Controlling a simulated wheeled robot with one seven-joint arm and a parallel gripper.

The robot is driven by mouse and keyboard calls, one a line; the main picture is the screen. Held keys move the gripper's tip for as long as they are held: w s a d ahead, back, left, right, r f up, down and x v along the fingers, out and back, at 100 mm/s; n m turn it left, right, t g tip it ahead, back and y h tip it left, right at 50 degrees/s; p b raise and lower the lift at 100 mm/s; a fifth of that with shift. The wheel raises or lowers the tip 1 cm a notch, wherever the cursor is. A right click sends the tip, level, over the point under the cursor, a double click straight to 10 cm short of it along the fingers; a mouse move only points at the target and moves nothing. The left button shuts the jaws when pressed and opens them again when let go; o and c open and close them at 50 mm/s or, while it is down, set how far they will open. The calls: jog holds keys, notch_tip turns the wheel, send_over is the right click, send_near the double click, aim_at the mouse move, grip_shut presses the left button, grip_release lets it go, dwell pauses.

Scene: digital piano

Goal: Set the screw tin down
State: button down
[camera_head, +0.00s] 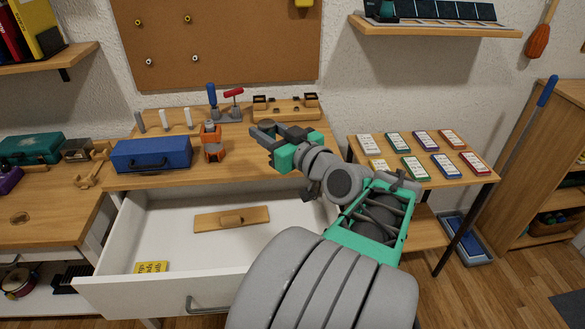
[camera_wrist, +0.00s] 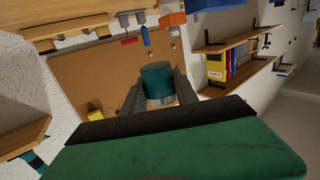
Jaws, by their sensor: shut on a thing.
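The screw tin appears to be the dark green cylinder with a silver band (camera_wrist: 157,82) between my fingers in the wrist view. My gripper (camera_wrist: 160,88) is shut on it, one dark finger on each side. In the head view my gripper (camera_head: 270,134) is over the right part of the wooden worktop (camera_head: 240,172), right of the orange pieces. I cannot make out the tin clearly there. The wrist view is turned, with the worktop along the top.
A blue toolbox (camera_head: 151,155) and orange pieces (camera_head: 212,143) stand on the worktop. A wooden holder (camera_head: 286,110) and clamp tools (camera_head: 228,105) stand behind. The open drawer (camera_head: 160,222) below holds a wooden float (camera_head: 231,218) and yellow box (camera_head: 151,267). Cards (camera_head: 412,168) fill the right table.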

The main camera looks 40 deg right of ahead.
jog(key=s+d+m+h+b, duration=0.1)
jog(key=s+d+b, duration=0.1)
jog(key=s+d, duration=0.15)
jog(key=shift+h, duration=0.4)
jog(key=w+d+f, duration=0.4)
jog(key=f, duration=0.1)
jog(key=w+d+f, duration=0.4)
jog(key=w+d, duration=0.1)
jog(key=shift+w+d+f, duration=0.15)
jog(key=shift+d+f, duration=0.1)
jog(key=shift+f, duration=0.15)
jog(key=shift+w+d+f+b, duration=0.1)
jog(key=shift+f+b, duration=0.35)
jog(key=shift+f, duration=1.15)
jog(key=shift+f, duration=0.15)
jog(key=shift+f+b, duration=0.1)
jog(key=shift+b, duration=0.2)
jog(key=c, duration=0.9)
grip_release()
jog(key=shift+c, duration=0.2)
jog(key=shift+r, duration=0.2)
